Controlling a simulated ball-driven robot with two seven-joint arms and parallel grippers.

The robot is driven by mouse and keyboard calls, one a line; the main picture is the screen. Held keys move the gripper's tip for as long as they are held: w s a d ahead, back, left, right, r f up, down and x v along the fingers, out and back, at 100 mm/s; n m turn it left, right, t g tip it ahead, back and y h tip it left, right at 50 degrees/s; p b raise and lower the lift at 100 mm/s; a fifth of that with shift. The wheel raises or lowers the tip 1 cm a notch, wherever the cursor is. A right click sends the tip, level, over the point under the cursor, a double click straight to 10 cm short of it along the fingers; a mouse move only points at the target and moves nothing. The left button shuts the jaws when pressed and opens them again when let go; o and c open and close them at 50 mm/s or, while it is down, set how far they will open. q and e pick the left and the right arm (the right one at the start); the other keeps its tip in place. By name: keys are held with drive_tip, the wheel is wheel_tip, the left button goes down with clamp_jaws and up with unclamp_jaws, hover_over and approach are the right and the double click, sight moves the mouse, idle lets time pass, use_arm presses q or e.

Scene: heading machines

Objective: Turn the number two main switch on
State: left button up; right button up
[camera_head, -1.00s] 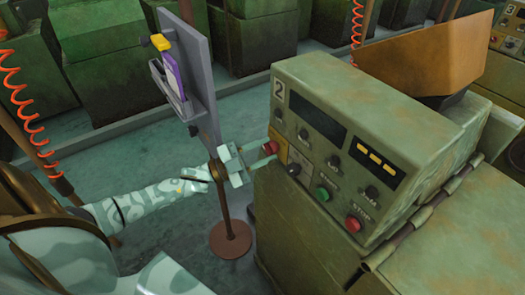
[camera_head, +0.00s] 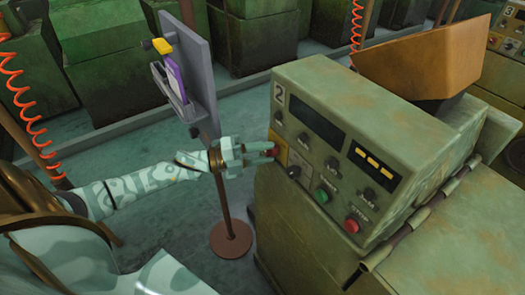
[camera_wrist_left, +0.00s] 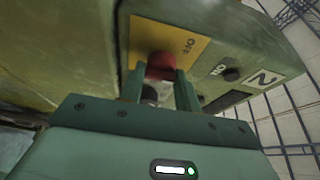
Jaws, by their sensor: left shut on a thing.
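The control box marked 2 (camera_head: 345,150) is a worn green machine panel with a dark display, several knobs, a green button and a red button. A red switch handle (camera_head: 276,150) sits on a yellow plate (camera_head: 280,143) at its left end. My left gripper (camera_head: 268,153) is at this switch, its fingers pointing at the panel. In the left wrist view the red handle (camera_wrist_left: 161,67) lies between the two fingertips (camera_wrist_left: 160,85), which are shut on it. The yellow plate (camera_wrist_left: 170,42) behind it carries partly readable "OFF" lettering. My right gripper is not in view.
A grey board on a stand (camera_head: 185,75) with a yellow item and a purple-edged booklet stands just behind my left forearm. A brown hopper (camera_head: 420,50) rises behind the box. A red coiled hose (camera_head: 20,100) hangs at the left. Open floor lies around the stand's round base (camera_head: 231,239).

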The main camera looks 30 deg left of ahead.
use_arm(q)
drive_tip(key=m+g+y+p, duration=0.1)
drive_tip(key=m, duration=0.3)
drive_tip(key=shift+r+p, duration=0.15)
drive_tip(key=shift+p, duration=0.25)
drive_tip(key=m+y+p, duration=0.2)
drive_tip(key=shift+m, duration=0.4)
drive_tip(key=shift+s+m+p, duration=0.1)
drive_tip(key=shift+m+p, duration=0.2)
drive_tip(key=shift+m, duration=0.2)
drive_tip(key=shift+f, duration=0.2)
drive_tip(key=o, duration=1)
drive_tip(key=shift+r, duration=0.1)
drive_tip(key=v, duration=1.6)
drive_tip(key=shift+s+r, duration=0.1)
drive_tip(key=shift+r, duration=0.3)
